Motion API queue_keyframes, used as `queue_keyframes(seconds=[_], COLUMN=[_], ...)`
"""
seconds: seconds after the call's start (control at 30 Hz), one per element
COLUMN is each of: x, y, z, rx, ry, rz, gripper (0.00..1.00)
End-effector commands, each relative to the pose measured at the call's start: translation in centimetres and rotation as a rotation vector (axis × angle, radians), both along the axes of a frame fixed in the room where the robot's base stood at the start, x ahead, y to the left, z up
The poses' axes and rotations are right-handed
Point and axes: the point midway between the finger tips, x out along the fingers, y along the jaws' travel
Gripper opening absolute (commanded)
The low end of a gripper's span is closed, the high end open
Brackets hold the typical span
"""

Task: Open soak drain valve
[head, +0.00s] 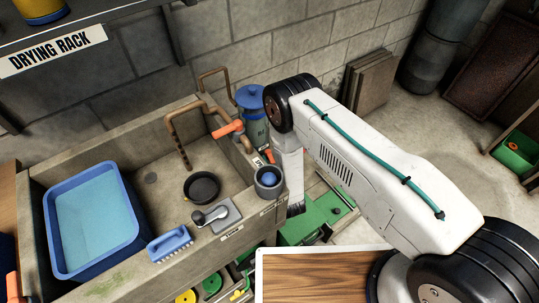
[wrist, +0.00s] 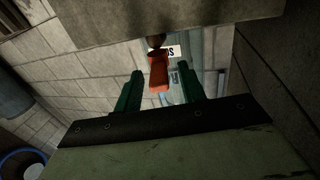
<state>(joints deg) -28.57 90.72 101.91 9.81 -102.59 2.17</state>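In the wrist view an orange-red lever handle (wrist: 158,72) hangs from a dark round pivot, in front of a white label of which only the end of the lettering shows. My gripper (wrist: 160,73) is open, its two green fingers apart on either side of the handle's lower part. I see no finger touching it, and cannot tell how deep it sits between them. In the head view a small red-orange handle (head: 270,157) shows at the sink's right side, beside my wrist link. My fingers are hidden there. I cannot read which valve the label names.
The concrete sink (head: 130,272) holds a blue basin (head: 137,227) and a black pan (head: 202,187). Another orange lever (head: 228,129) is by the copper pipes. A grey cup (head: 268,182) and blue brush (head: 169,243) sit on the rim. A wooden board (head: 310,278) is in front.

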Motion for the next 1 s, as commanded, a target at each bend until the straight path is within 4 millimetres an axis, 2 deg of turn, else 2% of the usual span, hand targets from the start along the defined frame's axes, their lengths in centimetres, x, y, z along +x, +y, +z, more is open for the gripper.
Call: queue_keyframes(seconds=[0.2,0.5,0.53,0.67,0.87,1.0], x=[2.2,2.5,2.5,2.5,2.6,2.8], y=[0.8,0.9,0.9,0.9,0.8,0.6], z=[0.0,0.0,0.0,0.0,-0.1,-0.1], rx=[0.0,-0.002,-0.002,-0.002,-0.002,-0.001], ry=[0.0,0.002,0.002,0.002,0.002,0.003], rz=[0.001,0.001,0.001,0.001,0.013,0.084], gripper=[0.4,0.4,0.37,0.01,0.0,0.0])
